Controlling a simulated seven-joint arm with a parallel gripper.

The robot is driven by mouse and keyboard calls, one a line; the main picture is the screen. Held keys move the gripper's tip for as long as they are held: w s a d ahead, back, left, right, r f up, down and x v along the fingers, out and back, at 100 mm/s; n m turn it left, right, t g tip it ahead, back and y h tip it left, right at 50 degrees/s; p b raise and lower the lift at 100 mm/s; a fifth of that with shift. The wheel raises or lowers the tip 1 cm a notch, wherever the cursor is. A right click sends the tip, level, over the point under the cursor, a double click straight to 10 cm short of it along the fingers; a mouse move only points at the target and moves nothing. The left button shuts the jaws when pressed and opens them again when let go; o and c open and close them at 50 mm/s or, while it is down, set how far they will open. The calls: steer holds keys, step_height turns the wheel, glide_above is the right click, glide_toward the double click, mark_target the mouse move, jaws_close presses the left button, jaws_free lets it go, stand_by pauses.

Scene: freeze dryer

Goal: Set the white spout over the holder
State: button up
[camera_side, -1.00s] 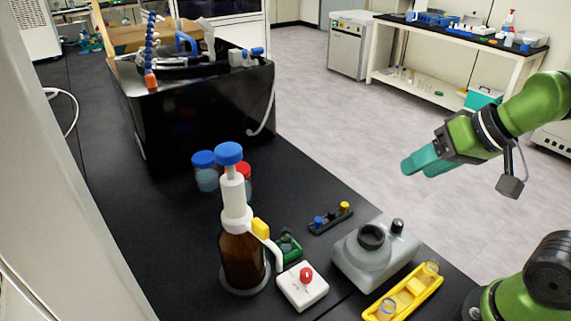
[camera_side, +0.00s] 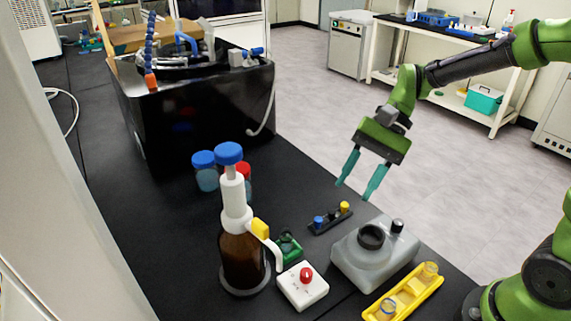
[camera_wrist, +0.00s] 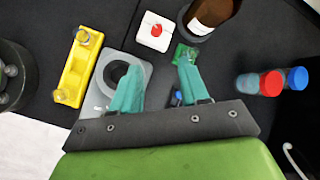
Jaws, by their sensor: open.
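The white spout (camera_side: 268,243) sticks out from the top of an amber bottle (camera_side: 243,258) with a white and blue pump and a yellow part at the spout's root. Its bent tip hangs down at the right of the bottle, in front of a small green holder (camera_side: 289,247). I cannot tell whether the tip is over the holder. In the wrist view the holder (camera_wrist: 186,52) is partly behind one finger, and the amber bottle (camera_wrist: 211,12) is cut off at the top edge. My gripper (camera_side: 355,192) is open and empty, pointing down above the bench's right edge, behind the grey-white container.
A white box with a red knob (camera_side: 303,287) stands in front of the holder. A grey-white container (camera_side: 350,262), a yellow rack (camera_side: 405,294) and a black rack with coloured caps (camera_side: 330,218) are to the right. Capped jars (camera_side: 207,178) stand behind the bottle.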

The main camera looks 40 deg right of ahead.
steer(key=w+a+r+m+g+y, duration=0.1)
steer(key=w+a+m+y, duration=0.2)
steer(key=w, duration=0.1)
steer(key=m+y, duration=0.2)
steer(key=y, duration=0.1)
glide_toward(259, 224)
steer(key=shift+g, duration=0.4)
steer(key=x, duration=1)
steer(key=shift+w+f, duration=0.3)
jaws_close()
